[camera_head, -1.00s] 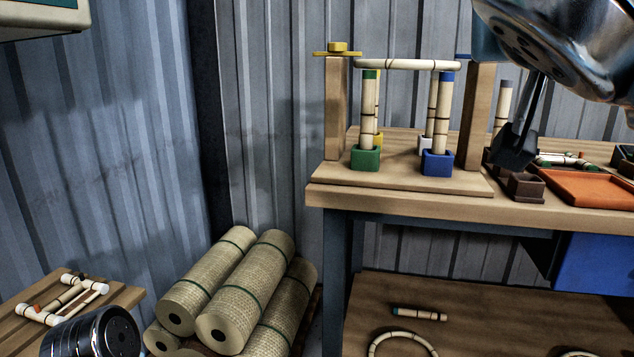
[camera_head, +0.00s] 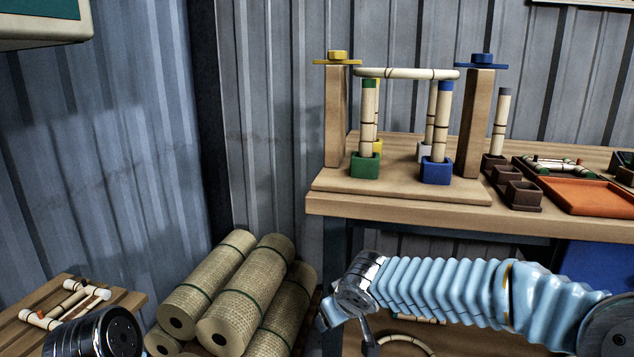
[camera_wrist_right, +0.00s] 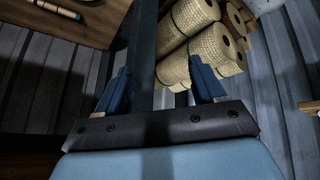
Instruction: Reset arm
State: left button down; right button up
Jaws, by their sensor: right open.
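My right arm (camera_head: 450,287) reaches in from the right across the front of the table, below its top. Its gripper (camera_head: 345,326) hangs low beside the table leg, in front of the rolled mats. In the right wrist view the two blue fingers (camera_wrist_right: 163,88) are spread apart with nothing between them. A metal link of my left arm (camera_head: 95,335) shows at bottom left; the left gripper is out of frame. The rattan frame stands on the table, with a green-capped pole (camera_head: 368,125) in a green block and a blue-capped pole (camera_head: 440,120) in a blue block.
The table top (camera_head: 400,208) holds brown sockets (camera_head: 518,195) and an orange tray (camera_head: 588,196). Rolled mats (camera_head: 245,300) lie left of the table leg. A slatted bench (camera_head: 30,335) stands at left. A rattan ring (camera_head: 405,341) is on the lower shelf, partly hidden by my arm.

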jog(key=s+f+m+g+y, duration=0.1)
jog(key=s+f+g, duration=0.15)
jog(key=f, duration=0.55)
jog(key=s+f+g+y, duration=0.1)
jog(key=s+f, duration=0.2)
jog(key=f, duration=0.4)
jog(key=s+d+f+m+g+p, duration=0.1)
jog(key=s+d+f+m, duration=0.2)
jog(key=s+f, duration=0.6)
jog(key=s+d+f+m+g, duration=0.1)
jog(key=s+d+f+m, duration=0.3)
jog(key=s+f, duration=0.5)
jog(key=shift+s+d+f+p, duration=0.15)
jog(key=shift+s+f+p, duration=0.2)
jog(key=shift+f, duration=0.5)
